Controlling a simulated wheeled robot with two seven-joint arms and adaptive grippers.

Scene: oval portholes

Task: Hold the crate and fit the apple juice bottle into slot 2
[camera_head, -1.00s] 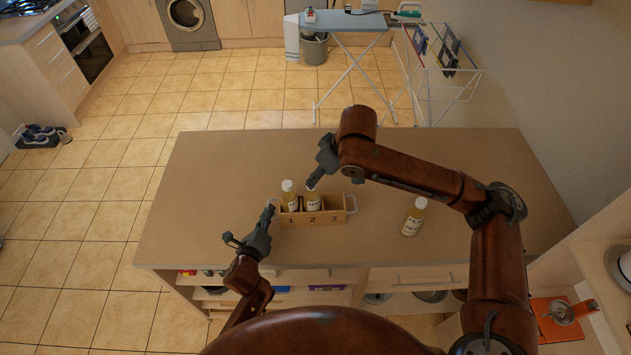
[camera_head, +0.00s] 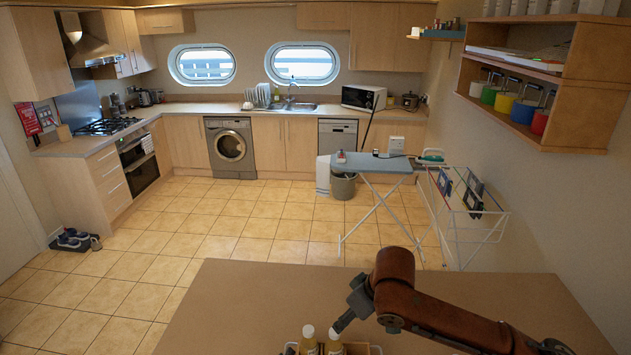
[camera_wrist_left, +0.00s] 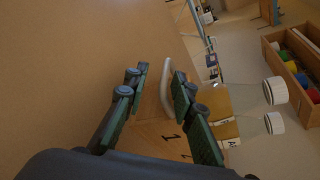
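The wooden crate (camera_wrist_left: 150,128) shows its numbered face in the left wrist view; only its top edge shows at the bottom of the head view. Two bottles with white caps, a left one (camera_head: 308,341) and a right one (camera_head: 333,346), stand upright in it. Their labels are too partly seen to read. My left gripper (camera_wrist_left: 160,75) has its fingers apart on either side of the crate's pale handle (camera_wrist_left: 167,90), with a gap on one side. My right gripper (camera_head: 340,326) is close beside the right bottle's cap; its finger opening is unclear.
The brown table top (camera_head: 240,300) is clear behind the crate. Beyond it stand an ironing board (camera_head: 372,163) and a drying rack (camera_head: 465,215). A wall shelf (camera_head: 545,85) with coloured mugs is at the upper right.

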